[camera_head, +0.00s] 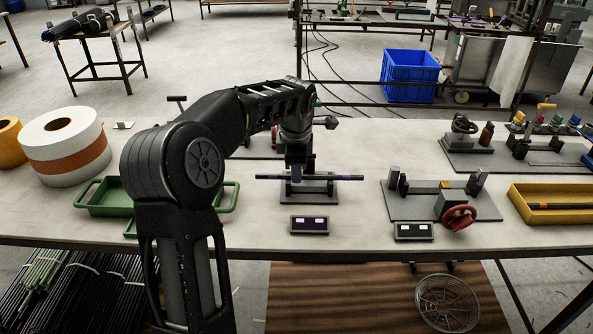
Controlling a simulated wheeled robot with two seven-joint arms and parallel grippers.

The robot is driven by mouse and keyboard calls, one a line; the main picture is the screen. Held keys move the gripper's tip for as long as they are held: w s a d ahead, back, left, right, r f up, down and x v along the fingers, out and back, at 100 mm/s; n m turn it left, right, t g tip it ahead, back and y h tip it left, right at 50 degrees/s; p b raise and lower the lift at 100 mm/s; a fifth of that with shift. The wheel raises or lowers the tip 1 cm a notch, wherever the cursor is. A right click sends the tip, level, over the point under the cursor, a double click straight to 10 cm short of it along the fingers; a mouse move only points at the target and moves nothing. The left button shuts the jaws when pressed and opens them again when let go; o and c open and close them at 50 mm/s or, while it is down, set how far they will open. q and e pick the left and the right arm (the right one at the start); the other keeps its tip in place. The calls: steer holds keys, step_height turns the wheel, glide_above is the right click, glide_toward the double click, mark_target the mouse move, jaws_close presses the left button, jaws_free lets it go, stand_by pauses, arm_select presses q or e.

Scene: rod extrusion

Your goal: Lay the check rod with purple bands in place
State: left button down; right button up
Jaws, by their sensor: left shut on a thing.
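The check rod (335,177), dark with purple bands, lies level from left to right in the middle of the table. My left gripper (297,174) reaches down over it and is shut on it left of the rod's middle. The rod is over a small grey stand (322,195) with upright supports. I cannot tell whether the rod touches the supports or hangs just above them. A dark plate with purple marking (310,225) lies in front of the stand. My right gripper is not in view.
A grey fixture with a red handwheel (459,217) stands to the right, with a yellow tray (549,216) beyond it. A green tray (110,208) and a large white roll (50,150) are on the left, partly near my arm. The table front edge is close.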

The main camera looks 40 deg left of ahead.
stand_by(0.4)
arm_select(q)
steer(key=c, duration=1.4)
jaws_free()
steer(key=shift+o, duration=0.2)
steer(key=b+v, duration=0.1)
steer(key=v, duration=0.7)
steer(key=shift+f, duration=0.1)
